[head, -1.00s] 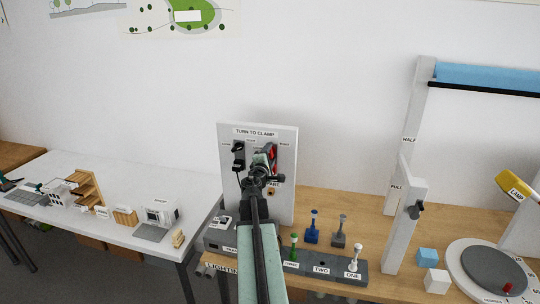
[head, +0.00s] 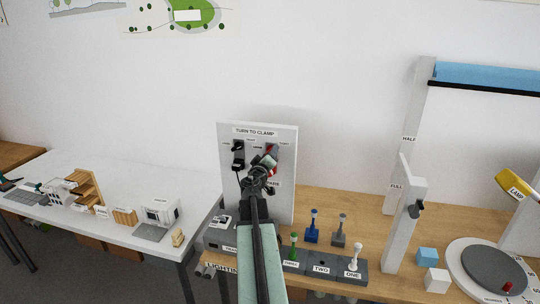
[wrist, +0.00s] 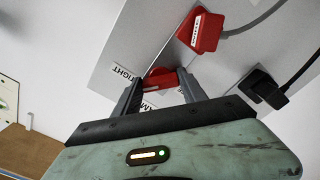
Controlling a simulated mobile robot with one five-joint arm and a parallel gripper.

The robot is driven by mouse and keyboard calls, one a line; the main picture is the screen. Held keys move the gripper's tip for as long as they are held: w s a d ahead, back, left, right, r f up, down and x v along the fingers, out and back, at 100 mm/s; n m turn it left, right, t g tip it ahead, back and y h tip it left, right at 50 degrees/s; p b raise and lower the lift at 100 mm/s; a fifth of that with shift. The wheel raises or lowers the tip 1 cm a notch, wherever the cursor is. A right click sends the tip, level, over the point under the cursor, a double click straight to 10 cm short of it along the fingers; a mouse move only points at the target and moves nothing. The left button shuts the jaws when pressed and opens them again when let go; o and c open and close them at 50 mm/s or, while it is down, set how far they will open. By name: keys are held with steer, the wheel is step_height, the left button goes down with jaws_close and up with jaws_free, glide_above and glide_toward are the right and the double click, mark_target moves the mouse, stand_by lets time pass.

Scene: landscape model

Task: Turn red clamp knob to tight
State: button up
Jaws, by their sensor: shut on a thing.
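A red knob (wrist: 160,79) sits between the two fingers of my gripper (wrist: 158,88) in the wrist view, close to the pale panel. My gripper is shut on it. A label ending in "IGHT" (wrist: 122,72) is just left of the knob, and another label is partly hidden by a finger. In the head view my gripper (head: 265,165) is in front of the right half of the upright "TURN TO CLAMP" panel (head: 287,208). It hides most of the red part (head: 273,149) there, so I cannot read the knob's angle.
A red piece with a white label and cable (wrist: 200,32) and a black piece with a cable (wrist: 265,88) are close to my gripper. Coloured levers, including a green one (head: 293,246), stand below right of the panel. A white table (head: 100,175) with small models is left.

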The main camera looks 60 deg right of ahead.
steer(key=shift+f+m, duration=0.1)
steer(key=shift+m, duration=1.9)
steer(key=o, duration=1.4)
steer(key=shift+c, duration=0.2)
steer(key=v, duration=0.7)
steer(key=shift+a, duration=0.4)
